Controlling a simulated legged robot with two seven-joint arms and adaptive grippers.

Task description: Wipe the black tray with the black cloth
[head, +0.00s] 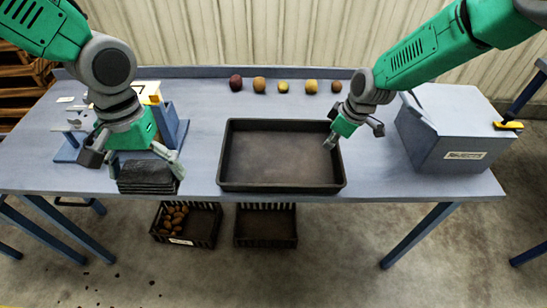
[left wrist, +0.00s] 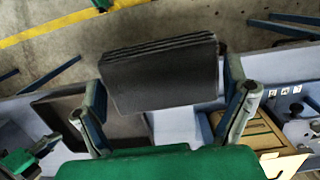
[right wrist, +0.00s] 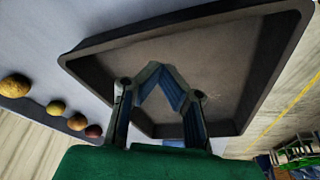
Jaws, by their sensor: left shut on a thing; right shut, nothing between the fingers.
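The black cloth (head: 148,178) is a folded, layered block at the table's front left. My left gripper (head: 146,165) is shut on it from above, one finger on each side. In the left wrist view, the cloth (left wrist: 160,80) spans between the fingers. Whether it touches the table is unclear. The black tray (head: 232,185) is an empty, shallow, dusty brown-grey rectangular pan at the table's middle, right of the cloth. My right gripper (head: 331,143) is shut and empty at the tray's right side, over its inside edge. In the right wrist view, its fingertips (right wrist: 168,75) meet in front of the tray floor.
Several potatoes (head: 259,84) stand in a row behind the tray. A grey-blue box (head: 440,130) stands at the right, and a blue stand with a scale-like device (head: 170,125) at the left. Black crates (head: 265,228) sit on the floor, one holding potatoes. Tabletop between cloth and tray is clear.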

